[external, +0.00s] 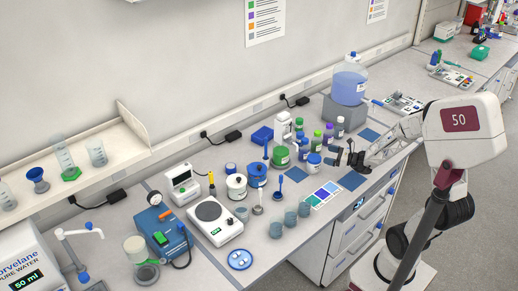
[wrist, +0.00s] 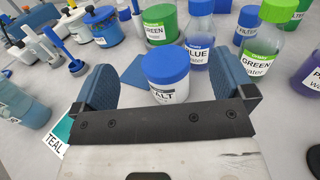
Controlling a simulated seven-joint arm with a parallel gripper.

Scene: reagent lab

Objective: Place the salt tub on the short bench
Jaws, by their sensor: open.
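The salt tub is a small white tub with a blue lid (wrist: 166,64), upright on the grey bench top. In the external view it is a small blue-lidded tub (external: 314,160) near the bottles. My gripper (external: 337,157) is low over the bench, just right of the tub. In the wrist view my gripper (wrist: 164,82) is open, with one blue finger on each side of the tub and gaps visible; part of its label is hidden by my palm. A separate bench (external: 486,57) stands at the back right; I cannot tell which surface is the short bench.
A green-capped bottle (wrist: 267,40), a blue-water bottle (wrist: 197,40) and a green tub (wrist: 160,23) stand close behind the tub. Blue mats (external: 352,180) lie nearby. A large blue-liquid carboy (external: 349,82) stands on a grey block. A balance (external: 213,220) is to the left.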

